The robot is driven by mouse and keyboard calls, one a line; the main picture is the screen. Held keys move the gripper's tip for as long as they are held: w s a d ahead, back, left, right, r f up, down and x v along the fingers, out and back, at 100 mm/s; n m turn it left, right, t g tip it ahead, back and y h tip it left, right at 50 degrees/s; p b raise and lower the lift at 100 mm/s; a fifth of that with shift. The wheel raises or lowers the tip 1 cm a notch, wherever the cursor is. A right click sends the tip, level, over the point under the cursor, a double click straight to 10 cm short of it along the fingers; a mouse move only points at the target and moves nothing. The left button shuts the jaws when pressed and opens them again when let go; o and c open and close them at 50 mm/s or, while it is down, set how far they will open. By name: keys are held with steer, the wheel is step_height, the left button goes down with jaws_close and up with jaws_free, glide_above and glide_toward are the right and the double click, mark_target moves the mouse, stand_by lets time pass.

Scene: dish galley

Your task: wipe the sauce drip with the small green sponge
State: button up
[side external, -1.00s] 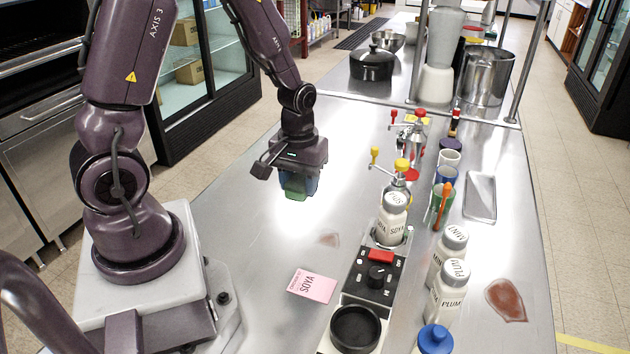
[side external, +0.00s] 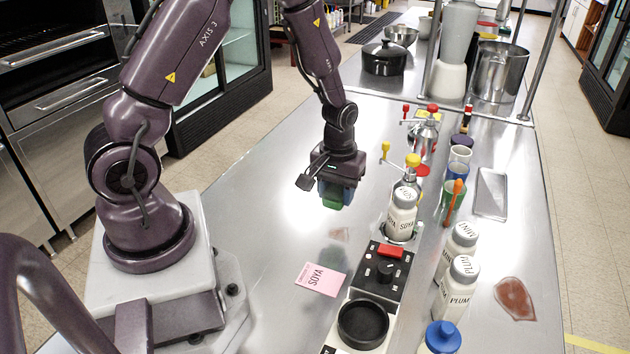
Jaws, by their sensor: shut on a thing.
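My gripper (side external: 340,186) points down over the steel counter, shut on the small green sponge (side external: 333,203). Only the sponge's lower part shows below the jaws. I cannot tell from this view whether it touches the counter. A small, faint pinkish-brown smear (side external: 340,234) lies on the counter, just nearer the camera than the sponge. A larger reddish-brown sauce patch (side external: 515,298) lies at the right side of the counter, well away from my gripper.
A pink SOYA card (side external: 321,279) lies in front of the faint smear. Right of it stand a black control box (side external: 378,272), a SOYA bottle (side external: 402,213), MINT (side external: 459,245) and PLUM (side external: 458,290) bottles, and cups. The counter left of my gripper is clear.

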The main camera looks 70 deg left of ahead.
mark_target(343, 225)
steer(key=shift+w+a+f, duration=0.1)
steer(key=shift+w+f, duration=0.05)
steer(key=shift+w, duration=0.4)
steer(key=shift+w+a+f, duration=0.1)
steer(key=shift+w, duration=0.45)
steer(key=shift+f, duration=3.7)
steer(key=shift+s+d+f, duration=0.1)
steer(key=shift+s+d, duration=0.15)
steer(key=shift+d, duration=0.1)
steer(key=shift+s+d, duration=1.1)
steer(key=shift+w+a, duration=1.4)
steer(key=shift+a, duration=0.1)
steer(key=shift+d+r, duration=0.1)
steer(key=shift+r, duration=3.9)
steer(key=shift+r, duration=0.1)
